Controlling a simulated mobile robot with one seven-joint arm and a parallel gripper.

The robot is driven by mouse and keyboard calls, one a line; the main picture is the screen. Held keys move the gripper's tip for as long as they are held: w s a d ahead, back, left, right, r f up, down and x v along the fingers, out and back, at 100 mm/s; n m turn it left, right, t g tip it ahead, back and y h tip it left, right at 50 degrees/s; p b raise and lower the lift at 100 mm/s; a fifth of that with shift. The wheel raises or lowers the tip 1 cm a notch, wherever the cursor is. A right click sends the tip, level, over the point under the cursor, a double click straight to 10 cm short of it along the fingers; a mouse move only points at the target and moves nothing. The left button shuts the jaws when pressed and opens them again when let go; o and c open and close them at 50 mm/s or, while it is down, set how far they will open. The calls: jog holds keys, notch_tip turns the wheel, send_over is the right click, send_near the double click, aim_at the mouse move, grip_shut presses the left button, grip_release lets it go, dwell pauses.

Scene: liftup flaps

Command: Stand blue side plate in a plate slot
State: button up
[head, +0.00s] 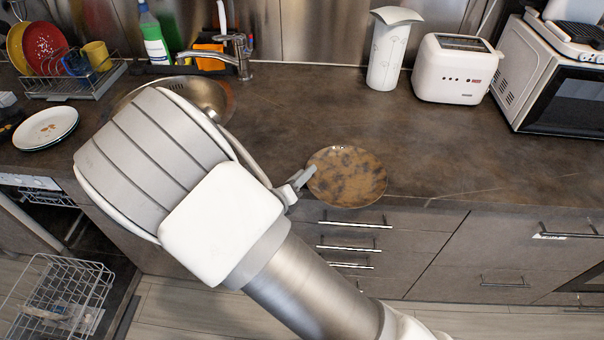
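A round plate (346,177) is at the front edge of the counter, right of my gripper. Its face is mottled brown with dark blue-grey patches, so I cannot tell that it is plain blue. My gripper (304,177) is at the plate's left rim, with a finger overlapping it. My arm hides much of the gripper, and I cannot tell whether it is closed on the rim. The dish rack (75,88) at the back left holds a yellow plate (18,47), a red plate (45,48), a blue item (77,66) and a yellow mug (97,56).
The sink (190,92) is partly hidden by my arm. White plates (45,128) lie at left. A green bottle (154,38) stands behind the sink. An open dishwasher basket (62,296) juts out lower left. A toaster (455,68) and microwave (560,85) stand right. The counter's middle is clear.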

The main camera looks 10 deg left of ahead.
jog(key=shift+a+f, duration=0.1)
jog(key=shift+a, duration=0.1)
jog(key=shift+s+a, duration=0.1)
jog(key=shift+s, duration=0.1)
jog(key=p+v, duration=0.1)
jog(key=v, duration=1.6)
jog(key=shift+d+p, duration=0.25)
jog(key=shift+p, duration=0.05)
jog(key=shift+w, duration=0.1)
